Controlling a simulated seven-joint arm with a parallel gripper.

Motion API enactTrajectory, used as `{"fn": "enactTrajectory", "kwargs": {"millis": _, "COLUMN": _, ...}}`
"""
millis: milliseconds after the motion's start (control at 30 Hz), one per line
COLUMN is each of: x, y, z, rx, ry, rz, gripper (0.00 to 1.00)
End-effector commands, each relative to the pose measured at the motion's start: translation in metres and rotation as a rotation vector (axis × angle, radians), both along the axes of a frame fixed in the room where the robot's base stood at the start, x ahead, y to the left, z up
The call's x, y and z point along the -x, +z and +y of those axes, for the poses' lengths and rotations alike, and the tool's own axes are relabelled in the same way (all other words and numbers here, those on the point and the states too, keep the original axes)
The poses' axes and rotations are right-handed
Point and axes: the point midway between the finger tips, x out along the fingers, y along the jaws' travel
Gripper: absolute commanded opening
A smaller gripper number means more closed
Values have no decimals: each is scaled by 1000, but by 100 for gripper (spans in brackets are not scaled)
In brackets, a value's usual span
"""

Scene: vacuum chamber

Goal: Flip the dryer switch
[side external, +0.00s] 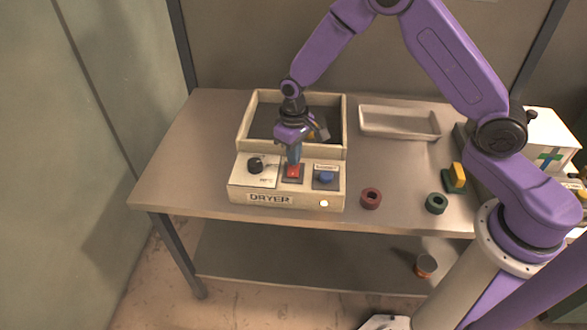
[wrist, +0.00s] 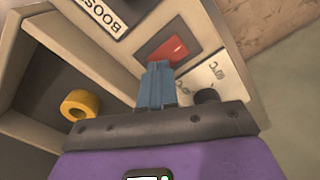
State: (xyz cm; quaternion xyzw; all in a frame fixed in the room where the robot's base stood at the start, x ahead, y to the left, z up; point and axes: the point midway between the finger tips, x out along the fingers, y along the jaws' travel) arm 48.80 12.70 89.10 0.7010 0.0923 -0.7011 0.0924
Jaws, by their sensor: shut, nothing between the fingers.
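The dryer (side external: 271,199) is a cream box with a sloped front panel and an open bin behind it, near the table's left front. A red switch (side external: 294,172) sits in the middle of the panel, between a black knob (side external: 255,165) and a blue button (side external: 326,177). My gripper (side external: 294,160) is shut and empty, pointing down right at the red switch. In the wrist view the blue fingertips (wrist: 158,68) are close beside the red switch (wrist: 170,50); I cannot tell whether they touch it. The black knob (wrist: 207,96) is partly hidden there.
A yellow ring (wrist: 80,104) lies in the dryer's bin. Right of the dryer are a red ring (side external: 371,198), a green ring (side external: 436,203) and a yellow and green block (side external: 456,177). An empty pale tray (side external: 400,124) stands behind. A small light (side external: 323,203) glows on the dryer front.

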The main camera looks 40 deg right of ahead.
Motion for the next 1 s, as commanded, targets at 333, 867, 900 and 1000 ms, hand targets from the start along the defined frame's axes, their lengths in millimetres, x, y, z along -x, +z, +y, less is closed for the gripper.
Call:
{"fn": "enactTrajectory", "kwargs": {"millis": 333, "x": 0, "y": -4, "z": 0, "rx": 0, "ry": 0, "rz": 0, "gripper": 0}}
{"fn": "enactTrajectory", "kwargs": {"millis": 867, "x": 0, "y": -11, "z": 0, "rx": 0, "ry": 0, "rz": 0, "gripper": 0}}
{"fn": "enactTrajectory", "kwargs": {"millis": 900, "x": 0, "y": -12, "z": 0, "rx": 0, "ry": 0, "rz": 0, "gripper": 0}}
{"fn": "enactTrajectory", "kwargs": {"millis": 1000, "x": 0, "y": -13, "z": 0, "rx": 0, "ry": 0, "rz": 0, "gripper": 0}}
